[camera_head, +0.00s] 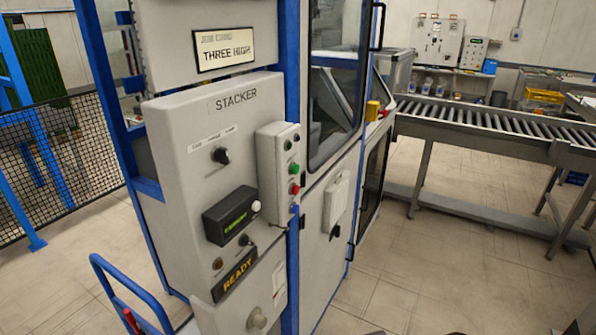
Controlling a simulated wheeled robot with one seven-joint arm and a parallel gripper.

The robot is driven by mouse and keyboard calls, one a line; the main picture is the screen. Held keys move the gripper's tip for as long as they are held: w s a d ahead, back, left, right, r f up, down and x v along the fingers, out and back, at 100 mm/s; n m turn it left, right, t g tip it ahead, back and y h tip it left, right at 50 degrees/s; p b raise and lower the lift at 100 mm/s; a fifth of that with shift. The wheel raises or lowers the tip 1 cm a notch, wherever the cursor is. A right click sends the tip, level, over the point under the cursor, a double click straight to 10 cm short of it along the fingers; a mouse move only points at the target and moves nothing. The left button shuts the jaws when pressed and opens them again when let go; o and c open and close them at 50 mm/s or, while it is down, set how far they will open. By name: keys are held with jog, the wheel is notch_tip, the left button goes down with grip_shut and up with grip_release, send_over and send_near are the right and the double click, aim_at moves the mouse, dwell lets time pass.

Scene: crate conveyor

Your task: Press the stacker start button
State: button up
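The grey stacker panel (185,180) stands left of centre and carries the word STACKER. A light grey button box (268,165) is fixed at its right edge. On the box are a green button (294,168), a red button (294,189) below it, a blue one (295,208) at the bottom and a small dark one (289,145) at the top. I cannot read any label beside them. The panel also has a black selector knob (220,155), a lit display (230,214) with green text and a READY sign (235,275). My gripper is not in view.
A card above the panel reads THREE HIGH (228,50). A blue rail (125,290) stands at lower left, before a mesh fence (70,150). Right of the blue-framed machine runs a roller conveyor (490,125). The tiled floor (430,285) at lower right is mostly clear.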

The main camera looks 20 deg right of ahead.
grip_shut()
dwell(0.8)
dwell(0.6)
